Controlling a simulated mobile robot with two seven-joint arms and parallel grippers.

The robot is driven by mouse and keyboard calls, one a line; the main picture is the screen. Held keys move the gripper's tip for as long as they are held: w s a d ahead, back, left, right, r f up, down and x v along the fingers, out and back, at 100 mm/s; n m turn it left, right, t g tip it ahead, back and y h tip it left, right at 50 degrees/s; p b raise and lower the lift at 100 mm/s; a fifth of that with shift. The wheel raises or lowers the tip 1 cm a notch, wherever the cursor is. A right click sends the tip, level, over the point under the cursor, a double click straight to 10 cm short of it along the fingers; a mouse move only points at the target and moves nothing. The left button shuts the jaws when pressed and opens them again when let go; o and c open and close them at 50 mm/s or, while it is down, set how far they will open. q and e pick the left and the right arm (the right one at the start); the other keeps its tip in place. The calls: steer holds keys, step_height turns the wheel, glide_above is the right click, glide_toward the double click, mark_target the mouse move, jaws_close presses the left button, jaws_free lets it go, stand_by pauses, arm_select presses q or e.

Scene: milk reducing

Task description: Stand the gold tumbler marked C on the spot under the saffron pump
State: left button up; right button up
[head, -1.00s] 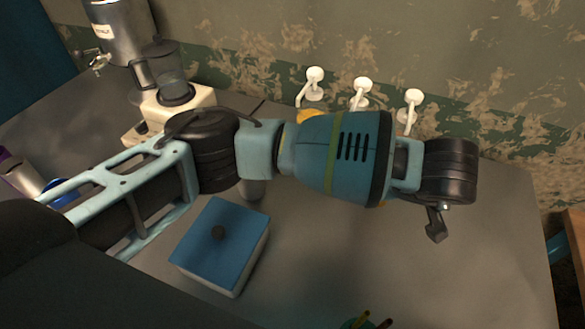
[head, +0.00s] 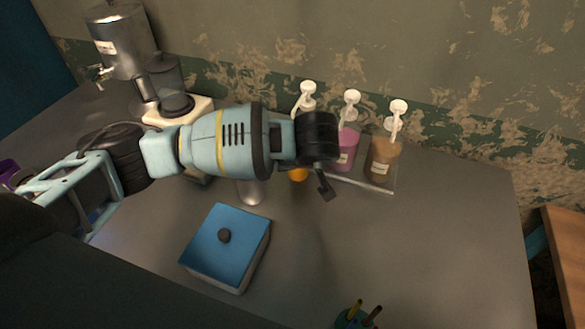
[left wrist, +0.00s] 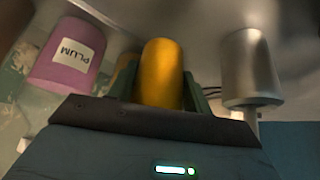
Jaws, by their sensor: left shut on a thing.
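My left gripper (left wrist: 160,97) is shut on the gold tumbler (left wrist: 162,65), which sits between its two fingers in the left wrist view. The three white pumps stand at the wall. The left pump (head: 307,95) has its bottle hidden behind my arm, so its label cannot be read. The middle bottle is pink and marked PLUM (left wrist: 75,55). The spot under the saffron pump is hidden. My right gripper is not in view.
A silver tumbler (head: 251,191) stands left of the gold one. A brown bottle (head: 382,160) is at the right end of the pump row, behind a pale rail (head: 360,185). A blue-lidded box (head: 228,245) lies in front. The counter's right side is clear.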

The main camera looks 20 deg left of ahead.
arm_select(q)
steer(key=shift+a, duration=0.25)
steer(key=f, duration=0.1)
steer(key=a+f, duration=0.1)
steer(key=shift+f, duration=0.35)
steer(key=shift+w+d+f, duration=0.1)
steer(key=shift+d+f, duration=0.05)
steer(key=shift+f, duration=0.2)
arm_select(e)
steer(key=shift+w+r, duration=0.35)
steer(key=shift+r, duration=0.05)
arm_select(q)
steer(key=shift+f, duration=0.1)
steer(key=o, duration=1.2)
steer(key=shift+f, duration=0.1)
